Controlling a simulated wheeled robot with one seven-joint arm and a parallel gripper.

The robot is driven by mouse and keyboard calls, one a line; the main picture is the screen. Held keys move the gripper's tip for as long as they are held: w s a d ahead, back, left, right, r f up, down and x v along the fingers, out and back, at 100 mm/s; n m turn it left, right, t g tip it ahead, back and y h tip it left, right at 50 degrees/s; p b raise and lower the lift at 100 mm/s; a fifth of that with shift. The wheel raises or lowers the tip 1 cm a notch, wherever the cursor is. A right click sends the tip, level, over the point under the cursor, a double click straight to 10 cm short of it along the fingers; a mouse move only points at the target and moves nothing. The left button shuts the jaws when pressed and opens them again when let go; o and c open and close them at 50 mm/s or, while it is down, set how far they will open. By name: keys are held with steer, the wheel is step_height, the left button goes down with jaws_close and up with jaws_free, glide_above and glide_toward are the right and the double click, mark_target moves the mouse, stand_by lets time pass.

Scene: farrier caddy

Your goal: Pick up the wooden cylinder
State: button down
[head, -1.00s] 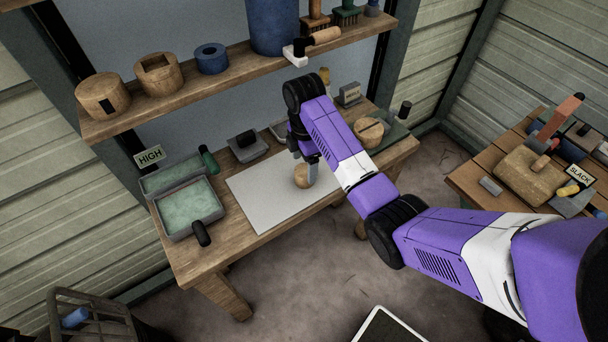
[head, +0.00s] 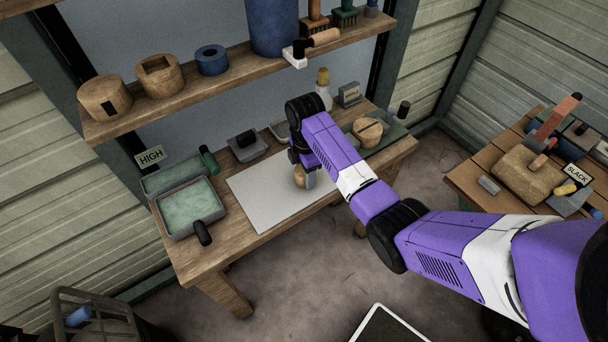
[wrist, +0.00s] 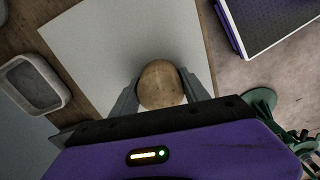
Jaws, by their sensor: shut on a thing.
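The wooden cylinder (wrist: 161,85) shows its round, pale brown end between the two grey fingers in the wrist view. It also shows in the head view (head: 300,178), over the white sheet on the workbench. My gripper (wrist: 164,98) is shut on it, with one finger on each side. In the head view my gripper (head: 306,178) points down and partly hides the cylinder. I cannot tell whether the cylinder touches the sheet or is just above it.
The white sheet (head: 260,204) is otherwise clear. A grey tray with a green bottom (head: 190,207) stands left of it. A round wooden piece (head: 367,130) and a white bottle (head: 323,92) stand at the back right. A shelf (head: 225,78) with wooden blocks runs above the bench.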

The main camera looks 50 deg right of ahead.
steer(key=shift+r, duration=0.15)
step_height(320, 180, up, 20)
steer(key=p, duration=0.2)
steer(key=shift+p, duration=0.35)
stand_by(0.5)
steer(key=c, duration=1.3)
jaws_free()
jaws_close()
